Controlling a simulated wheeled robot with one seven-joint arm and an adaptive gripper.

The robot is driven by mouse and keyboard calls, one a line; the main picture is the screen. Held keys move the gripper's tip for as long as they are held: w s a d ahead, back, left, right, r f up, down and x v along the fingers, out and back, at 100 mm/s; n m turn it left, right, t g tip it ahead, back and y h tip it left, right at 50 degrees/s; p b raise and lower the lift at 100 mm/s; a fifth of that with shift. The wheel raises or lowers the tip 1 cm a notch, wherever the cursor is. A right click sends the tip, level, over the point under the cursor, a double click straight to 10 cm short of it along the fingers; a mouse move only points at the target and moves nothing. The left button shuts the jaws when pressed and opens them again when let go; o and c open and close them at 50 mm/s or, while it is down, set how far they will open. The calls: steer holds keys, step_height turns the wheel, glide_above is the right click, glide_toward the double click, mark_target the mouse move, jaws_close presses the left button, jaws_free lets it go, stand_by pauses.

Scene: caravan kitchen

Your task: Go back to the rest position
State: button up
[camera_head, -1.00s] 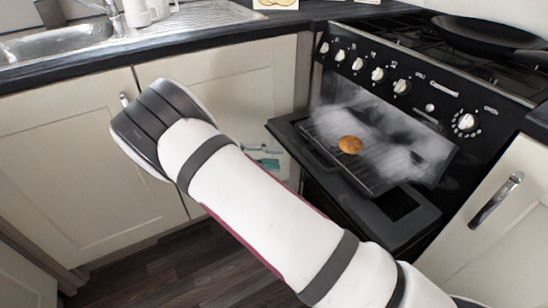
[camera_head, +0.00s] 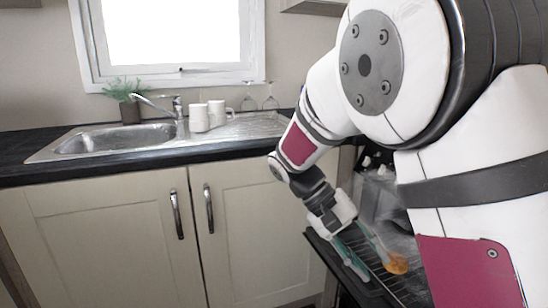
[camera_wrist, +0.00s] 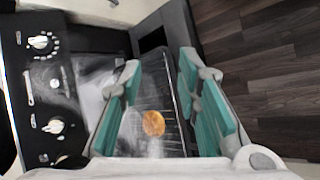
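My gripper (camera_head: 366,260) is above the open oven in the head view, with its teal fingers pointing down. In the wrist view my gripper (camera_wrist: 163,92) is open, its two fingers wide apart with nothing held between them. A round golden-brown food item (camera_wrist: 153,123) lies on the oven rack (camera_wrist: 165,82) below, seen between the fingers. The food item (camera_head: 396,263) also shows beside the fingers in the head view. My arm fills the right of the head view and hides much of the oven.
Whitish steam (camera_wrist: 98,85) hangs around the oven opening. The stove's knob panel (camera_wrist: 42,90) is to the left in the wrist view, and bare floor (camera_wrist: 260,70) lies to the right. The sink (camera_head: 115,140) and white mugs (camera_head: 208,115) are on the counter.

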steer(key=s+d+r+t+y, duration=0.1)
steer(key=s+r+y, duration=0.25)
steer(key=s, duration=0.75)
steer(key=s+d+r+t+y, duration=0.2)
steer(key=s+r+y, duration=0.15)
steer(key=s, duration=0.75)
steer(key=s+a+f+t+y, duration=0.1)
steer(key=s+a+f+t, duration=0.1)
steer(key=s, duration=0.5)
step_height(320, 180, up, 29)
steer(key=n+t+p, duration=0.1)
steer(key=t+p, duration=0.2)
steer(key=p, duration=2.4)
steer(key=shift+w+d+r+t+p, duration=0.2)
steer(key=shift+d+t+p, duration=0.1)
steer(key=shift+p, duration=0.1)
